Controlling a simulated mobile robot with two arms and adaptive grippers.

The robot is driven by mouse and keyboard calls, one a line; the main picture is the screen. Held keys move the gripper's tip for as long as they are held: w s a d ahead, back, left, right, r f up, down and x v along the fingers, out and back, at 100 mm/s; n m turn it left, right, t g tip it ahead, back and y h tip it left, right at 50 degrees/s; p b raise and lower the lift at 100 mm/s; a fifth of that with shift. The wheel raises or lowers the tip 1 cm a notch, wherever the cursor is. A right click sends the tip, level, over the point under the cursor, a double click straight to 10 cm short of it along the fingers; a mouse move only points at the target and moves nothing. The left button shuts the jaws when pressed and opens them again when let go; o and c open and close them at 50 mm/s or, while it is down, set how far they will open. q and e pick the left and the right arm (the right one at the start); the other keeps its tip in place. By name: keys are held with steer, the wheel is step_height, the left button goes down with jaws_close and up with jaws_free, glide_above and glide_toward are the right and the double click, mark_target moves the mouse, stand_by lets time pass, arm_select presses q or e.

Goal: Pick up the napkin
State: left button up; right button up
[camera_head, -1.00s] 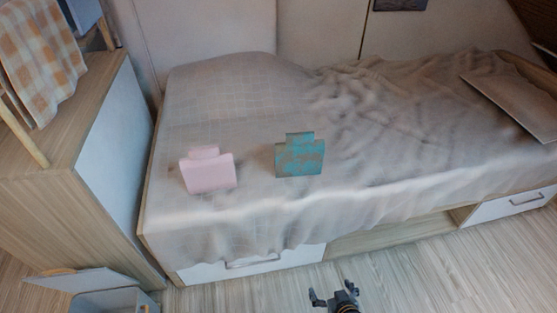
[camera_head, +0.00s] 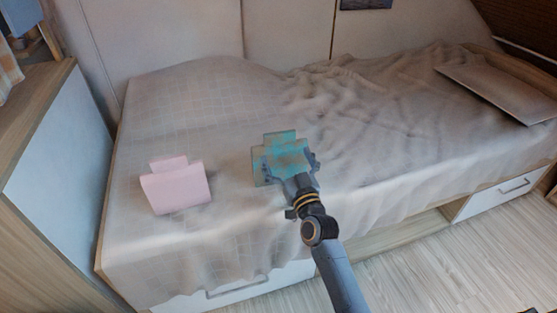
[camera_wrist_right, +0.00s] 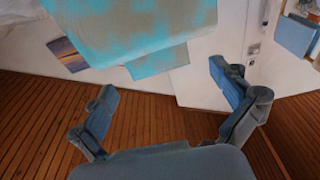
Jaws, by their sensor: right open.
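A teal and tan patterned napkin (camera_head: 283,143), shaped like a folded block with a narrower upper part, is on the bed in the head view. A plain pink folded cloth (camera_head: 178,187) is to its left. My right gripper (camera_head: 290,165) is open and reaches over the bed to the near side of the teal napkin, overlapping its lower part in the picture. In the right wrist view the teal napkin (camera_wrist_right: 145,28) is ahead of the two spread fingers (camera_wrist_right: 162,80), with nothing clearly between them. My left gripper is not in view.
The bed's wrinkled grey sheet (camera_head: 225,105) is mostly clear around both cloths. A flat board (camera_head: 500,90) lies at the right end. A wooden cabinet (camera_head: 60,165) stands at the left, and drawers (camera_head: 495,195) are below the bed.

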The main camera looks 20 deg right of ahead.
mark_target(281, 141)
steer(key=shift+w+r, duration=0.15)
steer(key=shift+w, duration=0.9)
steer(key=shift+w+d+r+b, duration=0.1)
steer(key=shift+w+b, duration=0.15)
steer(key=shift+w, duration=0.5)
steer(key=shift+w+a+r+b, duration=0.1)
steer(key=shift+w+b, duration=0.1)
steer(key=shift+w, duration=0.55)
steer(key=shift+w+d+r+b, duration=0.1)
steer(key=shift+w+b, duration=0.15)
steer(key=shift+w, duration=0.5)
steer(key=c, duration=1.2)
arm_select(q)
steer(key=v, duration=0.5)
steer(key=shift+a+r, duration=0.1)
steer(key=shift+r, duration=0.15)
arm_select(e)
steer(key=shift+r, duration=0.1)
